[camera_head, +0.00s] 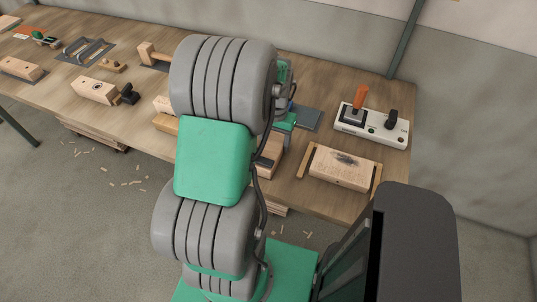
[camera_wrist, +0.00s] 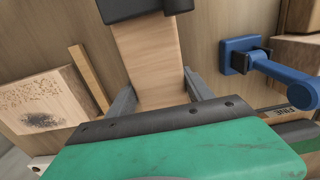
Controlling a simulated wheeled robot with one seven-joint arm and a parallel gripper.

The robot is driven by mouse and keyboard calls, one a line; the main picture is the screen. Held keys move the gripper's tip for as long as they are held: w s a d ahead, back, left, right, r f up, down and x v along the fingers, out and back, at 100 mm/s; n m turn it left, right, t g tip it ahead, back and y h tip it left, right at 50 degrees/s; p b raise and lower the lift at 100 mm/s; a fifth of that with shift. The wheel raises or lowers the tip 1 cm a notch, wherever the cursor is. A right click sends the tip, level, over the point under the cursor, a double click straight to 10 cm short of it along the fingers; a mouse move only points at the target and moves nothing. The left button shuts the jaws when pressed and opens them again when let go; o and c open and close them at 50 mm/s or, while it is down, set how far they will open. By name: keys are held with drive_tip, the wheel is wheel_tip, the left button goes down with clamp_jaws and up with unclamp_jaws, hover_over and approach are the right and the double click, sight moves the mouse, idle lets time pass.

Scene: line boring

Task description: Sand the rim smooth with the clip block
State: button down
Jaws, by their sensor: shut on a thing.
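My gripper (camera_wrist: 158,92) is shut on a pale wooden block (camera_wrist: 148,55), with one grey finger on each side of it. The block's far end meets a dark part (camera_wrist: 145,8) at the top edge of the wrist view. Whether this is the clip block, I cannot tell for sure. In the head view my arm hides most of the gripper, and a wooden block (camera_head: 271,148) shows beside it. A wooden workpiece (camera_head: 342,170) with a dark smudge lies to the right; it also shows at the left of the wrist view (camera_wrist: 40,92). No rim is clearly visible.
Wooden strips flank the workpiece (camera_wrist: 88,78). A white panel (camera_head: 372,127) with an orange lever and black knob stands behind it. A blue clamp-like handle (camera_wrist: 270,70) is right of the held block. Several tools fill the bench's left.

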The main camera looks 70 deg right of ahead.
drive_tip(key=shift+r, duration=0.15)
drive_tip(key=shift+r+p, duration=1.5)
drive_tip(key=shift+r, duration=0.45)
